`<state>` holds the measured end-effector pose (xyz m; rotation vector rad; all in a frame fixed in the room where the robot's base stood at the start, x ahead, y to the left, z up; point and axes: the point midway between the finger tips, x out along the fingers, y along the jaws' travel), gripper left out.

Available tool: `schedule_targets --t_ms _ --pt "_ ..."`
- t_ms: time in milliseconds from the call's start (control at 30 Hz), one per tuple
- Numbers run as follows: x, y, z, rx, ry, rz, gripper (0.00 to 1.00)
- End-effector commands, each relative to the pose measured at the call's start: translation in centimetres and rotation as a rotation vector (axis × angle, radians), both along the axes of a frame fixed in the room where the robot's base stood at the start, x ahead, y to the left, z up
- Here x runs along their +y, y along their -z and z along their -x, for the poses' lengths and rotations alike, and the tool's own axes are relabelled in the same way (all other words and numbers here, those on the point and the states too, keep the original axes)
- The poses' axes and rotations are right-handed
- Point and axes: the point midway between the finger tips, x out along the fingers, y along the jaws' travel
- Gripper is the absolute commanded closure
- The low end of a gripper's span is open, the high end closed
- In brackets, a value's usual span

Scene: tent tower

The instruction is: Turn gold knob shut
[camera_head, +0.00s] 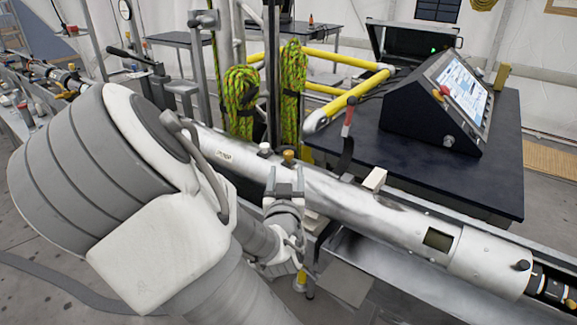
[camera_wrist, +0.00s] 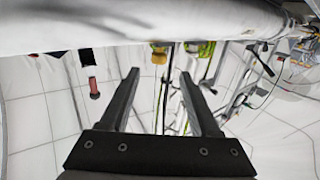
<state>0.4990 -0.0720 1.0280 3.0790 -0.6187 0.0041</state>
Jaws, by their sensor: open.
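The gold knob (camera_head: 289,156) stands on the upper side of the long white metal tube (camera_head: 355,205). In the wrist view the gold knob (camera_wrist: 159,54) shows against the edge of the tube (camera_wrist: 150,22), which runs across the top of that view. My gripper (camera_head: 285,180) is at the tube, close by the knob in the head view. In the wrist view my gripper (camera_wrist: 159,74) has its two dark fingers apart, with nothing between them. The knob lines up with the gap between the fingertips, just beyond them. Contact is not visible.
A red-and-black lever (camera_head: 347,125) stands on the tube right of the knob, with a pale block (camera_head: 374,180) farther right. Behind are green rope coils (camera_head: 240,100), yellow rails (camera_head: 345,100) and a dark table (camera_head: 490,175) bearing a control console (camera_head: 440,105).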

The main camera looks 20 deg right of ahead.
Motion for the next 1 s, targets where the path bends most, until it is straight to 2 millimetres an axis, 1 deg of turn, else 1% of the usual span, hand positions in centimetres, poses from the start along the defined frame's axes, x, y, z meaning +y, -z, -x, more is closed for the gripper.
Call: schedule_targets --t_ms 33,67,100,300,400,500,667,900,933,1000 --pt "-0.1 0.6 0.0 -0.001 0.0 -0.005 0.37" --pt "-0.3 0.5 -0.3 -0.001 0.002 -0.004 0.37" --pt "-0.8 0.2 -1.3 -0.001 0.002 0.001 0.37" --pt "-2.4 0.1 -5.0 0.001 0.003 0.002 0.37" --pt "-2.9 0.1 -6.4 0.002 0.001 0.001 0.37" --pt "-3.3 0.1 -7.3 0.002 0.002 0.0 0.37" --pt "-3.5 0.1 -8.0 0.002 0.0 -0.001 0.37" --pt "-3.6 0.1 -8.0 0.003 0.001 -0.001 0.37" --pt "-3.6 0.1 -8.0 0.003 0.001 -0.001 0.39" --pt "-3.5 0.1 -8.0 0.003 0.001 -0.001 0.51"
